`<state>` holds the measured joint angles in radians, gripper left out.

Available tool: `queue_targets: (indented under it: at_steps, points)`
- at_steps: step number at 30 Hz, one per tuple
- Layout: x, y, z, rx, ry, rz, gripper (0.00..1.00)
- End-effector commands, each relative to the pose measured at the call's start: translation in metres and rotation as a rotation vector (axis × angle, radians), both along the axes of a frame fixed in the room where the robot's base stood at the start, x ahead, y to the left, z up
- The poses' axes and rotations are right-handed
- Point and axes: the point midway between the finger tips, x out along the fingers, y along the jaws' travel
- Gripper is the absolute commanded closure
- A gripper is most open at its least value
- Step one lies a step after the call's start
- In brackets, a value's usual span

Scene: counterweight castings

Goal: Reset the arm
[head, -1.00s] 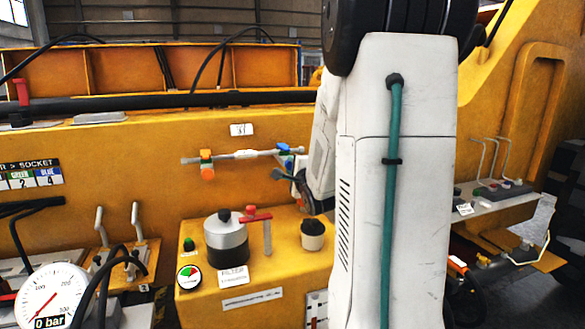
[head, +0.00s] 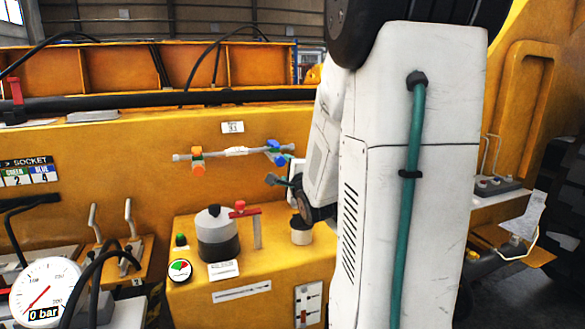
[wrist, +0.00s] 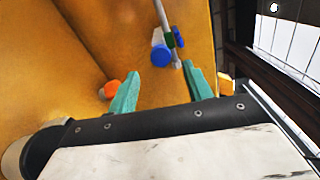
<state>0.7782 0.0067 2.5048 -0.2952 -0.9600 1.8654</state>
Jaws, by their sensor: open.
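My gripper (wrist: 163,88) shows in the wrist view as two teal fingers set well apart, with nothing held between them. In the head view my gripper (head: 278,181) is small and partly hidden behind my white arm, just below the blue fitting at the right end of a rod (head: 236,152) on the yellow casting. In the wrist view the blue cap (wrist: 160,55) lies beyond the fingers, and an orange cap (wrist: 109,89) shows beside the left finger. My arm fills the right centre of the head view.
Below the rod, a yellow ledge carries a grey filter canister (head: 215,236), a red-handled lever (head: 243,212) and a black-topped cup (head: 301,230). A pressure gauge (head: 45,292) reading 0 bar and black hoses stand at lower left. A black pipe (head: 150,102) runs behind.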

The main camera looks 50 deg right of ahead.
Motion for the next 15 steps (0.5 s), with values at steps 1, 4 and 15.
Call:
queue_targets:
  at_steps: [1,4,15]
  points:
    - [-0.0022,0.0033,0.0001,0.000,0.000,0.000,0.50]
    - [-0.0056,0.0057,0.0002,0.000,-0.001,-0.002,0.50]
    - [-0.0093,0.0023,-0.0001,0.000,0.000,-0.010,0.50]
